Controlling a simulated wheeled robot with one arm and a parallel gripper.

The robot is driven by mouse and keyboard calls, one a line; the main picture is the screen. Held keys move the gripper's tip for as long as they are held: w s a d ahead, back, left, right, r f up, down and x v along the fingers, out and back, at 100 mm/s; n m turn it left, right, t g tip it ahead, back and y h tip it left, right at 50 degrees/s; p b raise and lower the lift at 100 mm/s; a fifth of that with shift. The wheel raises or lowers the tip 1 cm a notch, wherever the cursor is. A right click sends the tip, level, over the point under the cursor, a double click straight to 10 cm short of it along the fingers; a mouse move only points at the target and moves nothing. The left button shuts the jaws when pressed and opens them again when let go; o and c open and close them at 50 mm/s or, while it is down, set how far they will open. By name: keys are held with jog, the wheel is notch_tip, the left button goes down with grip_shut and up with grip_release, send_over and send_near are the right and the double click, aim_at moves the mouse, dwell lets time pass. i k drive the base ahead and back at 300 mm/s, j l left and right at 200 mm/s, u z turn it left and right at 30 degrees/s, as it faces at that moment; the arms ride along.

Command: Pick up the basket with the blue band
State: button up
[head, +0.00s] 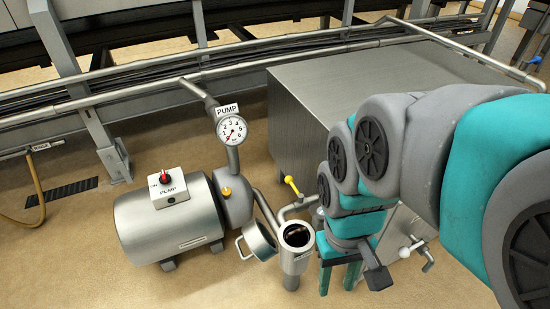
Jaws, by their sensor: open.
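No basket with a blue band can be made out in the head view. An upright metal strainer pot (296,262) stands beside the pump with its mouth open. Its inside is dark, and I cannot tell what is in it. A round lid (259,241) hangs swung open at the pot's left. My gripper (340,278) points down just right of the pot, with its two teal fingers apart. I see nothing between them. My arm hides part of the area behind and to the right.
The steel pump (150,228) with a red-knobbed switch box stands left. A gauge (232,130) rises behind it. A yellow-handled valve (292,187) sits behind the pot. A large steel cabinet (345,85) fills the back. Open floor (190,285) lies in front.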

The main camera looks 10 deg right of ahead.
aim_at(297, 237)
jog(key=k+j+z, duration=0.45)
jog(key=k, duration=0.45)
jog(key=k+j+z, duration=0.25)
jog(key=k, duration=0.25)
jog(key=i+j, duration=0.3)
